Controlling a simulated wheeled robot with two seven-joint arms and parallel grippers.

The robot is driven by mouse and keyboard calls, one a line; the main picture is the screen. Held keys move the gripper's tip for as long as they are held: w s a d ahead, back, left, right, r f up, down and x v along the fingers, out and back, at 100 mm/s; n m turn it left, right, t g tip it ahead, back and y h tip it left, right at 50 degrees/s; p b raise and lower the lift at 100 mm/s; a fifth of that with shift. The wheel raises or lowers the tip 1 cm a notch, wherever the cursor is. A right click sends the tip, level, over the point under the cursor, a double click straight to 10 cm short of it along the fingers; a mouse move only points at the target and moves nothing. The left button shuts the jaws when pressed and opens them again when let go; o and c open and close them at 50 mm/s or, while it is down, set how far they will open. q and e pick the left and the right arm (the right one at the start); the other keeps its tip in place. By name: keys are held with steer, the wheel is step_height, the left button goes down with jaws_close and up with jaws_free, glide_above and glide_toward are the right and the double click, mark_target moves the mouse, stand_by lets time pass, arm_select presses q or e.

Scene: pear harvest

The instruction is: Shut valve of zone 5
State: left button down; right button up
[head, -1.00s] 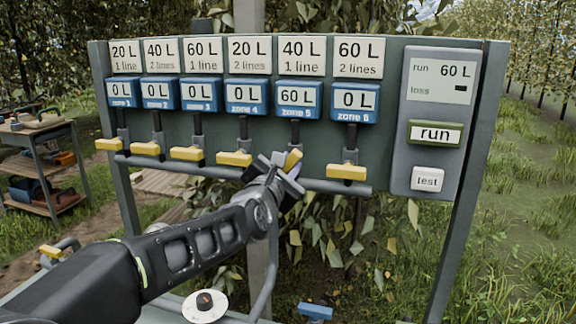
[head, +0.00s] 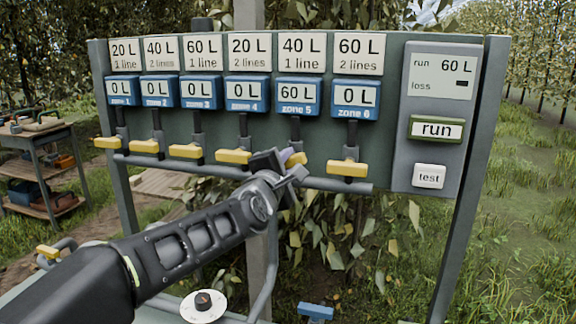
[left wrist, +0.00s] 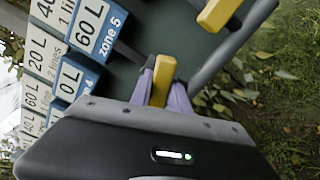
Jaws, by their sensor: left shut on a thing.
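The zone 5 valve handle (head: 297,158) is yellow and sits under the blue zone 5 meter (head: 297,96), which reads 60 L. My left gripper (head: 287,163) is at this valve and hides much of the handle in the head view. In the left wrist view, the handle (left wrist: 163,76) lies between the purple-grey fingers of my left gripper (left wrist: 162,88), which is shut on it. The exact angle of the handle is hard to tell. My right gripper is in neither view.
The zone 4 handle (head: 234,156) and zone 6 handle (head: 347,168) flank the gripper closely, both crosswise. The other meters read 0 L. A control box with a run button (head: 436,130) and test button (head: 429,177) stands right. A cart (head: 40,150) is far left.

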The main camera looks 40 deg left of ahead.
arm_select(q)
steer(key=m, duration=0.4)
stand_by(0.6)
steer(key=c, duration=1.2)
jaws_free()
steer(key=shift+c, duration=0.2)
steer(key=b+v, duration=0.1)
steer(key=v, duration=0.6)
steer(key=shift+s+d, duration=0.15)
steer(key=shift+s, duration=0.25)
steer(key=shift+f, duration=0.1)
